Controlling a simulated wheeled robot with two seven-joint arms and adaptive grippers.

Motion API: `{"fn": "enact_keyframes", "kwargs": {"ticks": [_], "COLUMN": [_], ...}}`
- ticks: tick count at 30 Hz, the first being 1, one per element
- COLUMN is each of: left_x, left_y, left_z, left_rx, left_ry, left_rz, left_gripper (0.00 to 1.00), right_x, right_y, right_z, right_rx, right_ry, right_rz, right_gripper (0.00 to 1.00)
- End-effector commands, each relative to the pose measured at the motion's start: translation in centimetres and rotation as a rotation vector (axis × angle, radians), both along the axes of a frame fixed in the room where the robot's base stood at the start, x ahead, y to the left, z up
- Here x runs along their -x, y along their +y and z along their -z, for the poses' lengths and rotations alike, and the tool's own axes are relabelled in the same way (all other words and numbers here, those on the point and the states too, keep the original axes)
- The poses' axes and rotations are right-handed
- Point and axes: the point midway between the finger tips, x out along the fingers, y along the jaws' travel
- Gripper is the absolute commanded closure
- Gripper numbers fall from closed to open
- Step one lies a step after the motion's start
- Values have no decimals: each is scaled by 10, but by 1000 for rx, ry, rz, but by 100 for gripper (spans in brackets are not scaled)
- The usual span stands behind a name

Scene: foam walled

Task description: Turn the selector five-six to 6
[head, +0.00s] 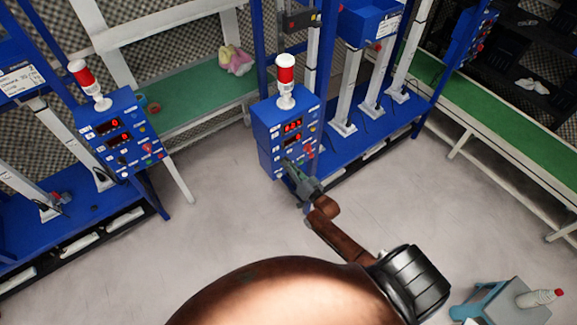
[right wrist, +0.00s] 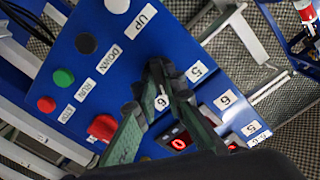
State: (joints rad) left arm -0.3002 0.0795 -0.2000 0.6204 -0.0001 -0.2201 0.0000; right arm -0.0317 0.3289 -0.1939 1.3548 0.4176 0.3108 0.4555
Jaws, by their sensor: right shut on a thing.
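The blue control box (head: 265,130) with red digit displays stands at the middle in the head view. In the right wrist view its panel (right wrist: 130,68) fills much of the picture. My right gripper (head: 289,163) reaches the lower front of this box. In the right wrist view its dark green fingers (right wrist: 160,78) are shut on the selector five-six, among labels 5 (right wrist: 197,71) and 6 (right wrist: 162,101). The fingers hide most of the selector, so I cannot tell which way it points. My left gripper is not in view.
Near the fingers are a red knob (right wrist: 103,126), a green button (right wrist: 63,77), a black button (right wrist: 86,43) and a white button (right wrist: 117,5). A second blue box (head: 95,112) stands at the left. A small table with a bottle (head: 538,298) is at the lower right. The grey floor between is clear.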

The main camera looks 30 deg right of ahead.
Motion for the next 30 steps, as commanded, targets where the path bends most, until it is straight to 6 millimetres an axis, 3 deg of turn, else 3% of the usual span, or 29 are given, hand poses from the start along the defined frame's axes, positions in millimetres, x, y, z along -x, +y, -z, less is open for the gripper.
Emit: {"fn": "enact_keyframes", "kwargs": {"ticks": [2,3,9,20,23,30], "left_x": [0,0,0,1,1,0], "left_y": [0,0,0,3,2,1], "left_z": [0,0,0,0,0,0], "left_rx": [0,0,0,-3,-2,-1], "left_ry": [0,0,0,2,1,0], "left_rz": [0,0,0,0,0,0], "left_gripper": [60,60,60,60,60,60], "right_x": [0,0,0,5,16,65], "right_y": [0,0,0,0,-2,-6], "right_z": [1,1,1,1,1,2], "right_rx": [-2,-2,-1,0,0,0], "right_ry": [2,2,1,1,1,3], "right_rz": [0,0,0,0,0,2], "right_gripper": [100,87,74,72,72,72]}}
